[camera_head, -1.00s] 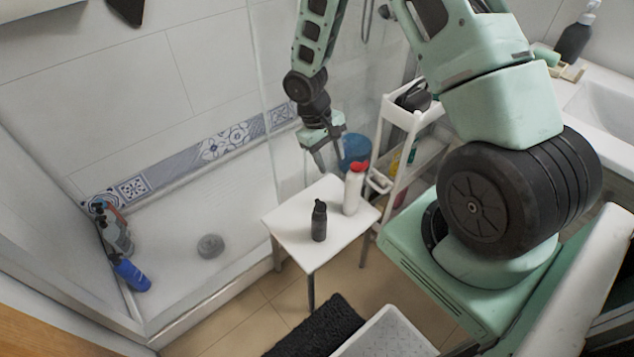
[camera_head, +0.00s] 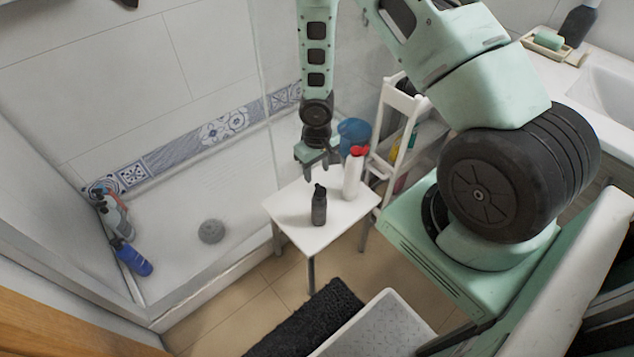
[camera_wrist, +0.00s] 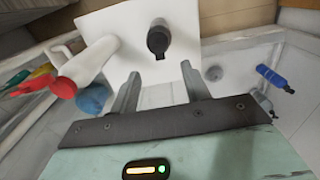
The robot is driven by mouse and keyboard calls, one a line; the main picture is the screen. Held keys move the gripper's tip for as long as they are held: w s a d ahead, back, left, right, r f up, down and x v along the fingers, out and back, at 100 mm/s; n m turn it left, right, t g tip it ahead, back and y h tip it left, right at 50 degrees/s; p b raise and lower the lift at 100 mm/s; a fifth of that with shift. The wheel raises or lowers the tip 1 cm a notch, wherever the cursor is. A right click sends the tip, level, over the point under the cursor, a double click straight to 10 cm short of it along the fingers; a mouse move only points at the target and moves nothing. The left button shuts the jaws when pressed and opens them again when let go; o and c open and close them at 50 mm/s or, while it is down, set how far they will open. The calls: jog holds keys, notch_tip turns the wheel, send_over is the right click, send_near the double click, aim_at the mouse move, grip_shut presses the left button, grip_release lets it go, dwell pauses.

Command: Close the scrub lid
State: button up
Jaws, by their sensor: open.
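A white bottle with a red top (camera_head: 353,172) stands upright on the small white stool (camera_head: 283,210). The red top also shows in the wrist view (camera_wrist: 62,87); a red piece seems to stick out from it, but I cannot tell how far the lid is open. A dark bottle (camera_head: 319,206) stands in front and to the left of it. Neither bottle is clearly marked as the scrub. My gripper (camera_head: 319,174) is open and empty, above the back part of the stool, behind the dark bottle and left of the white one. Its spread fingers (camera_wrist: 161,78) touch neither bottle.
A white shelf cart (camera_head: 388,125) with bottles stands behind and right of the stool, with a blue bucket (camera_head: 354,132) beside it. A glass shower panel is behind my gripper. A dark mat (camera_head: 305,322) and a white tray-like box (camera_head: 372,345) lie in front.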

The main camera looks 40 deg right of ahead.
aim_at(317, 184)
jog(key=shift+f, duration=2.65)
